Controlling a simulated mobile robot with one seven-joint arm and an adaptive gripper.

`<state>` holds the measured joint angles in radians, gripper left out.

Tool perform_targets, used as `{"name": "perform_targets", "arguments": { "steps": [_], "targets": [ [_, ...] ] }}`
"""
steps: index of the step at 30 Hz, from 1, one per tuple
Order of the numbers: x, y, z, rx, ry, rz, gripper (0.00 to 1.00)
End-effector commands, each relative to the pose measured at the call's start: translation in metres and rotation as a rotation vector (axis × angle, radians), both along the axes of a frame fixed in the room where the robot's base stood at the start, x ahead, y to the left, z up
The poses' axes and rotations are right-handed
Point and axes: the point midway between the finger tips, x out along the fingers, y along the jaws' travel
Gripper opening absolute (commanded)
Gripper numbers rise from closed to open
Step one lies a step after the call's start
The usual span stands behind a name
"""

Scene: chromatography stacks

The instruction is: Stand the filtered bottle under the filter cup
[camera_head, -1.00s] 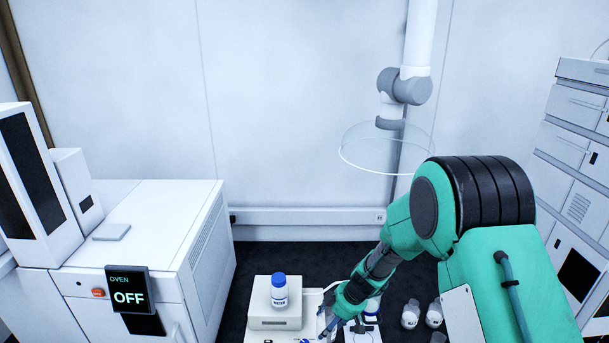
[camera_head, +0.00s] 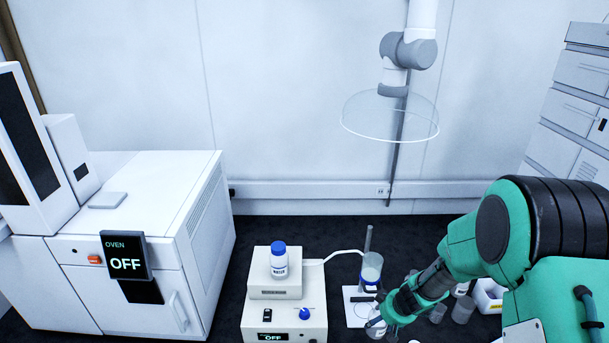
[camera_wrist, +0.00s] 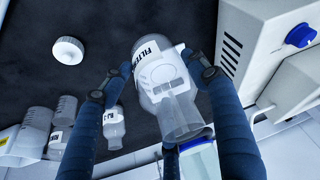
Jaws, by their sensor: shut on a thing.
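The filtered bottle (camera_wrist: 158,88) is clear with a white label reading "FILTE…". In the wrist view it sits between both fingers of my gripper (camera_wrist: 150,82), which is shut on it. In the head view the bottle (camera_head: 376,328) shows partly below my gripper (camera_head: 383,316), in front of the filter stand. The filter cup (camera_head: 372,264) is clear with a blue band low down. It is held beside an upright rod above a white base (camera_head: 356,314). The bottle appears in front of and lower than the cup; its exact gap to the base is hard to tell.
A pump box (camera_head: 285,318) with an OFF display stands left of the stand, with a blue-capped water bottle (camera_head: 279,262) on it. A hose (camera_head: 345,253) runs to the cup. Small bottles (camera_head: 462,309) stand right. A white round cap (camera_wrist: 68,49) lies on the dark top.

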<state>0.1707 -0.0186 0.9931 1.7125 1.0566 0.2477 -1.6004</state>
Motion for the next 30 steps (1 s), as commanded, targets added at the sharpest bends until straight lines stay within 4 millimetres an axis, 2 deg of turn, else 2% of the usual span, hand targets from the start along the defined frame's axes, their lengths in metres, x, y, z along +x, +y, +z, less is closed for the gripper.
{"name": "perform_targets", "arguments": {
  "steps": [15,30],
  "targets": [
    [0.021,-0.020,-0.030,0.000,0.001,-0.317,0.22],
    [0.027,-0.027,-0.034,0.000,-0.001,-0.425,0.22]
  ]
}}
